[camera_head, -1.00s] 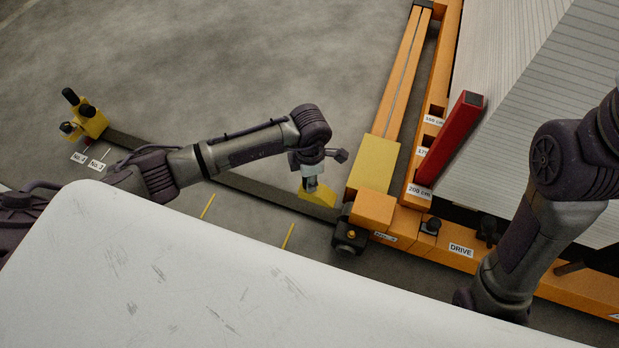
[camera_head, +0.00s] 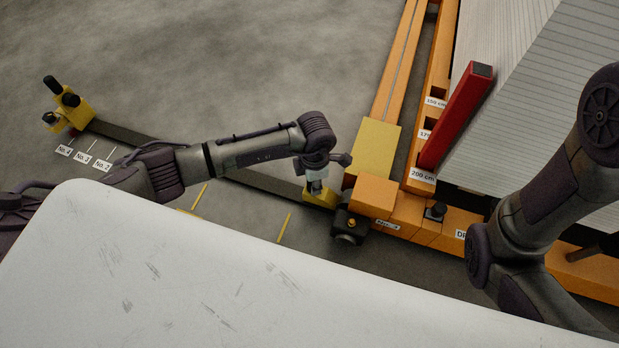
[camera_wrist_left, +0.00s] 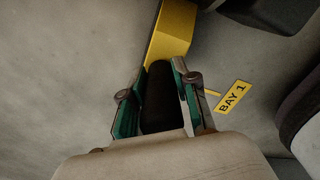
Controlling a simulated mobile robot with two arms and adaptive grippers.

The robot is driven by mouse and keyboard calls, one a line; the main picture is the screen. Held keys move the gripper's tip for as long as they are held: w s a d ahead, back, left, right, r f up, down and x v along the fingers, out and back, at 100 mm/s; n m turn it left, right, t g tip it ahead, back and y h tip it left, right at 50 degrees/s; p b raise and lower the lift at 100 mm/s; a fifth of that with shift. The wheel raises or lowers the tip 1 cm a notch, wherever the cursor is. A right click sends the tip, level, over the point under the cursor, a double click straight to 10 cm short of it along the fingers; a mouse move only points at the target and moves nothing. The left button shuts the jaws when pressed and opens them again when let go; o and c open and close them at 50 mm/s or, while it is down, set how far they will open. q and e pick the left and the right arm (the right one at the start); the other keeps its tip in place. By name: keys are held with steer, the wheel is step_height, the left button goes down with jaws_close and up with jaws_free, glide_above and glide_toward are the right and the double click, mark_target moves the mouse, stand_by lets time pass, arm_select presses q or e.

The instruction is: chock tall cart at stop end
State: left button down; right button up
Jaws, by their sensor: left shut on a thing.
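My left gripper (camera_head: 316,187) is shut on the black handle (camera_wrist_left: 161,98) of a yellow chock (camera_head: 318,197). The chock also shows ahead of the fingers in the left wrist view (camera_wrist_left: 173,30). It is at the dark rail's right end, close beside the orange cart's black wheel unit (camera_head: 347,226); I cannot tell whether they touch. The orange cart (camera_head: 373,196) carries a yellow block and a red upright post (camera_head: 455,118). A yellow end stop (camera_head: 75,110) with black bumpers stands at the rail's far left end. My right gripper is out of view.
The dark rail (camera_head: 248,181) crosses the grey floor. Small numbered labels (camera_head: 83,158) lie beside its left end, and yellow floor lines (camera_head: 284,228) are nearer. A BAY 1 plate (camera_wrist_left: 231,97) lies right of the fingers. A white scratched surface (camera_head: 200,270) fills the foreground.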

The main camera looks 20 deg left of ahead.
arm_select(q)
steer(key=shift+d+f, duration=0.2)
steer(key=shift+d, duration=0.05)
steer(key=shift+f+b, duration=0.3)
stand_by(0.4)
steer(key=c, duration=0.8)
jaws_free()
step_height(320, 180, up, 12)
steer(key=shift+r, duration=0.1)
